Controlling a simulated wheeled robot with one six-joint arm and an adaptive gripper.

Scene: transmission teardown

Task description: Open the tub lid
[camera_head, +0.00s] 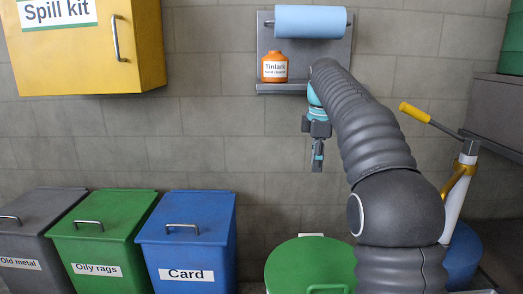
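A round green lid (312,262) shows at the bottom centre, with a green handle near its front edge. It looks like the lid of a tub; the body beneath is out of frame. The lid looks flat and shut. My gripper (317,162) hangs in front of the wall, above the lid and well apart from it, with its fingers pointing down. The fingers overlap from this side, so I cannot tell whether they are open or shut. I see nothing held in them. My arm hides the right edge of the lid.
Lidded bins stand at left: grey (38,230), green (100,245) and blue (188,245). A yellow spill kit cabinet (90,50) hangs upper left. A wall shelf (282,87) holds an orange bottle (275,67) below a blue roll (310,22). A yellow-handled pump (462,185) stands right.

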